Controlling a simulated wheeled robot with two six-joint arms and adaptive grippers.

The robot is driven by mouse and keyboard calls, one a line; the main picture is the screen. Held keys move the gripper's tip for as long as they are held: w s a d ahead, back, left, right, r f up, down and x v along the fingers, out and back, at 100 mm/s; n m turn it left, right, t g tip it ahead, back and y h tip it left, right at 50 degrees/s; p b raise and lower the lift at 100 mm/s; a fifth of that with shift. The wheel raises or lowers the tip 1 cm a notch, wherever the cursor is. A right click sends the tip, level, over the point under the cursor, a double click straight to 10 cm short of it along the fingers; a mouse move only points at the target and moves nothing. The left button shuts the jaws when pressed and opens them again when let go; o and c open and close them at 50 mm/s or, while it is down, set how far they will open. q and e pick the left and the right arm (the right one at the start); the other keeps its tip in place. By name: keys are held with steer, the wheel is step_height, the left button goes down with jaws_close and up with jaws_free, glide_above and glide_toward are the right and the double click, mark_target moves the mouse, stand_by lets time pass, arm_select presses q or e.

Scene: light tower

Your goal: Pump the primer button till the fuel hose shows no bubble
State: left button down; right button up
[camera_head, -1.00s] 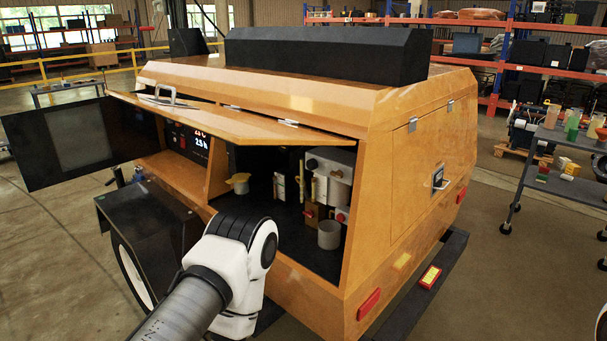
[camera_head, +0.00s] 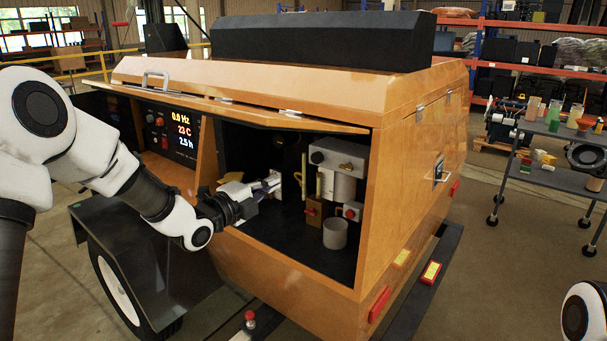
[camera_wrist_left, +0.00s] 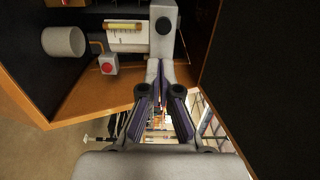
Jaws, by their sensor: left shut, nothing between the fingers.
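My left gripper (camera_head: 268,184) is shut and empty, reaching into the open bay from the left. Its fingers (camera_wrist_left: 158,78) point at the grey filter head (camera_wrist_left: 165,22) in the left wrist view; contact cannot be told. In the head view the filter head (camera_head: 338,153) sits above a pale cylinder, with a dark round spot on its face that may be the primer button (camera_head: 317,157). A yellowish tube (camera_wrist_left: 123,27), perhaps the fuel hose, runs beside the cylinder; any bubble is too small to tell. My right arm shows at bottom right, its gripper out of view.
A grey cup (camera_head: 335,234) stands on the bay floor below a red button block (camera_head: 350,211). A brown block with a red handle (camera_head: 312,212) is left of it. The orange lid (camera_head: 250,112) overhangs the bay. A lit display panel (camera_head: 181,136) is at left.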

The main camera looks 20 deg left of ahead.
arm_select(q)
steer(key=p, duration=0.3)
glide_toward(315, 160)
steer(key=x, duration=0.6)
steer(key=shift+d+r, duration=0.1)
steer(key=shift+r, duration=0.05)
steer(key=shift+w+d, duration=0.15)
steer(key=shift+w, duration=0.4)
arm_select(e)
steer(key=shift+r, duration=1.4)
steer(key=shift+d, duration=0.1)
